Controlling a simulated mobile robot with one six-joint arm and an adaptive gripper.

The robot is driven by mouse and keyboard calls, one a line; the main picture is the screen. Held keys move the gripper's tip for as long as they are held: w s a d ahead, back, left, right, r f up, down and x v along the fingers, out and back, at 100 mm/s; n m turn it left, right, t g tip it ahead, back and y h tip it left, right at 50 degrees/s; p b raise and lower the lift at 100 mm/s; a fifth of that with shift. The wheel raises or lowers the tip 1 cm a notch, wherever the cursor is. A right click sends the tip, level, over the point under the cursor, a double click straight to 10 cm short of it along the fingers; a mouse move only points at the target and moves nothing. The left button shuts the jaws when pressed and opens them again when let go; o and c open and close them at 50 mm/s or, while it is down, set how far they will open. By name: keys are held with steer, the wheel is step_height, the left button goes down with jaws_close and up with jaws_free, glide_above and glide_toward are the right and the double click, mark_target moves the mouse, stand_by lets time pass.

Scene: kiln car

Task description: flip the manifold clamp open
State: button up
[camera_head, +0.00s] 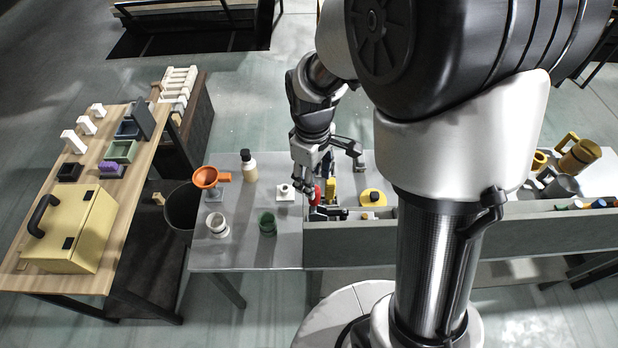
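My gripper (309,184) points down over the grey middle table. Its fingers are small and dark here, and I cannot tell whether they are open or shut. A small red part (330,190), possibly the handle of the manifold clamp, stands upright just right of the fingertips. I cannot tell whether my gripper touches it. Dark metal parts sit below and around it, partly hidden by my gripper. The clamp's body and its position are too small and covered to make out.
Left of my gripper on the grey table (262,252) stand a white block (285,193), a green cup (267,224), a pale cup (217,226), a bottle (249,167) and an orange funnel (206,178). A yellow round piece (373,197) lies right. A grey wall (350,243) edges the front.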

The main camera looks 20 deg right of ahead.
step_height(320, 180, down, 8)
steer(key=shift+d+r+b, duration=0.1)
steer(key=shift+r+b, duration=0.05)
steer(key=shift+b, duration=0.25)
steer(key=shift+c, duration=0.2)
jaws_close()
stand_by(0.5)
